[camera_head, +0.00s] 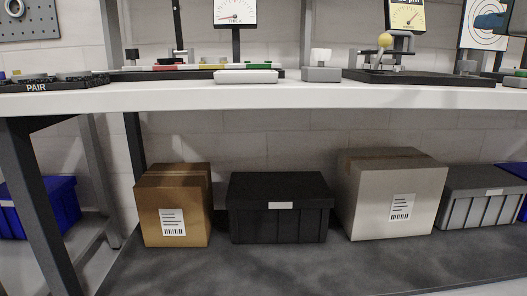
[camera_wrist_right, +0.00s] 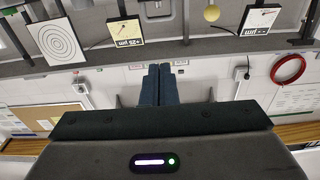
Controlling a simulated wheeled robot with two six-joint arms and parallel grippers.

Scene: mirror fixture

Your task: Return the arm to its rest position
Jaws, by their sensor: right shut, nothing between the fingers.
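My right gripper shows in the right wrist view (camera_wrist_right: 160,84), its two dark blue fingers pressed together with nothing between them. In the head view a small blue-grey part at the top right edge looks like the same gripper (camera_head: 490,21), in front of a target sheet (camera_head: 478,38) and above the white bench top (camera_head: 300,96). Most of the right arm is outside the head view. My left gripper is in neither view.
Gauges, a yellow ball (camera_head: 385,40) on a stand and a PAIR board (camera_head: 50,84) stand on the bench. Below are a brown box (camera_head: 165,195), a black bin (camera_head: 280,215), a pale box (camera_head: 385,180) and a grey bin (camera_head: 475,205). The wrist view shows a red ring (camera_wrist_right: 288,70).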

